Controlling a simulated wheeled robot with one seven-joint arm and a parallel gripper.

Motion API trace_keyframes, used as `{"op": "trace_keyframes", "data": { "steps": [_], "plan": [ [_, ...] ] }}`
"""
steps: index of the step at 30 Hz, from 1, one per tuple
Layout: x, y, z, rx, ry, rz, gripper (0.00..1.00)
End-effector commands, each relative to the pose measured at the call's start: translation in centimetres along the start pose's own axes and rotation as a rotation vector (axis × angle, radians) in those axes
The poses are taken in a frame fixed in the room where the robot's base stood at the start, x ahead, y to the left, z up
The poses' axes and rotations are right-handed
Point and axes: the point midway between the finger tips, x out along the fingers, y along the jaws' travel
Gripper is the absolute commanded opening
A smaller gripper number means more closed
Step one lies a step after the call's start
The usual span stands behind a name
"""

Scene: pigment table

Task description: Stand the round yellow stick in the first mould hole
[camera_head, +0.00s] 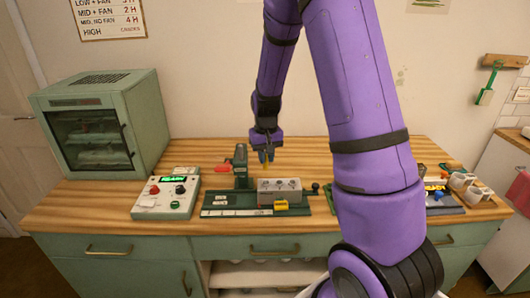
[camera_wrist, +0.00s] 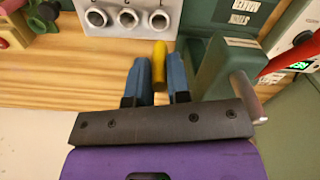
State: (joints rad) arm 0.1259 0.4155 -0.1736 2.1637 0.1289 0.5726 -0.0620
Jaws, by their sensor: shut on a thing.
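My gripper (camera_head: 265,157) is shut on the round yellow stick (camera_wrist: 160,58), which sits between its two blue fingers in the wrist view. In the head view the stick (camera_head: 267,165) points down from the fingertips, behind and above the grey mould block (camera_head: 279,185). The mould block (camera_wrist: 118,32) also shows at the top of the wrist view with three round holes in a row. The stick's far end appears just below the rightmost hole (camera_wrist: 159,20) in that view, apart from it as far as I can tell. I cannot tell which hole is first.
The green stick maker (camera_head: 241,165) stands just left of the mould block and close to my gripper, with a red handle (camera_head: 222,169). A control box (camera_head: 166,196) with a lit display and a green oven (camera_head: 100,125) are further left. White cups (camera_head: 462,181) stand at the right.

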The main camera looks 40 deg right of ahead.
Motion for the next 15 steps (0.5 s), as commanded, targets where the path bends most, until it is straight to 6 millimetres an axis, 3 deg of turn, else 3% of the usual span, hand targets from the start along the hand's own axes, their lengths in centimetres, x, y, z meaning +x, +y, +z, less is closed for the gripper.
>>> {"op": "trace_keyframes", "data": {
  "steps": [15],
  "plan": [
    [3.6,0.0,0.0,0.000,0.000,0.000,0.00]
  ]
}}
